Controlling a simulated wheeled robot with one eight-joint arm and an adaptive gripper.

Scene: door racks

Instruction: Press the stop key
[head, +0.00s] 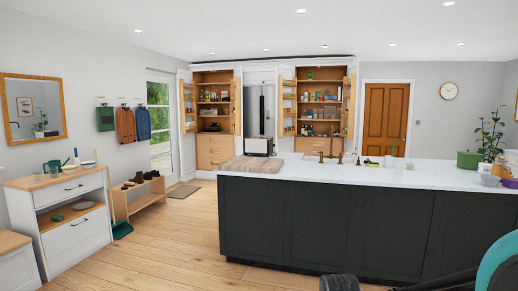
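No stop key can be made out in the head view. My gripper is not recognisable in this view. Dark and teal parts of my own arm show at the bottom right, in front of the island.
A dark island with a white worktop (345,173) spans the middle and right, carrying a wooden board (251,164), brass taps (321,157) and a green pot (469,159). A white drawer unit (75,230) stands left. Wooden floor (170,240) between them is clear.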

